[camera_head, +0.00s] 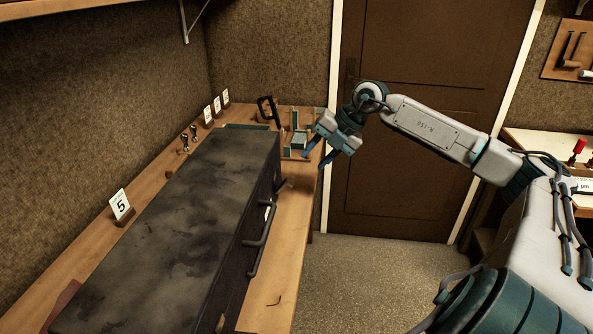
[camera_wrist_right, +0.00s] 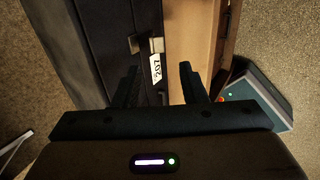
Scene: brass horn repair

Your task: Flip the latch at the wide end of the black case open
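The long black case (camera_head: 190,225) lies closed on a wooden bench, its scuffed lid up and its handle (camera_head: 258,243) on the side facing right. In the right wrist view the case side (camera_wrist_right: 110,40) shows a metal latch (camera_wrist_right: 156,45) with a white tag marked 207 (camera_wrist_right: 156,70) by it. I cannot tell surely whether that latch is flipped. My right gripper (camera_head: 317,160) is open and empty, in the air right of the case's far end, apart from it. In its wrist view the tag appears between the two fingers. My left gripper is not in view.
A number 5 card (camera_head: 121,206) stands on the bench left of the case. Other cards, small parts and a wooden rack (camera_head: 299,132) stand at the bench's far end. A brown door (camera_head: 425,110) stands behind my right arm. Open floor (camera_head: 375,280) lies right of the bench.

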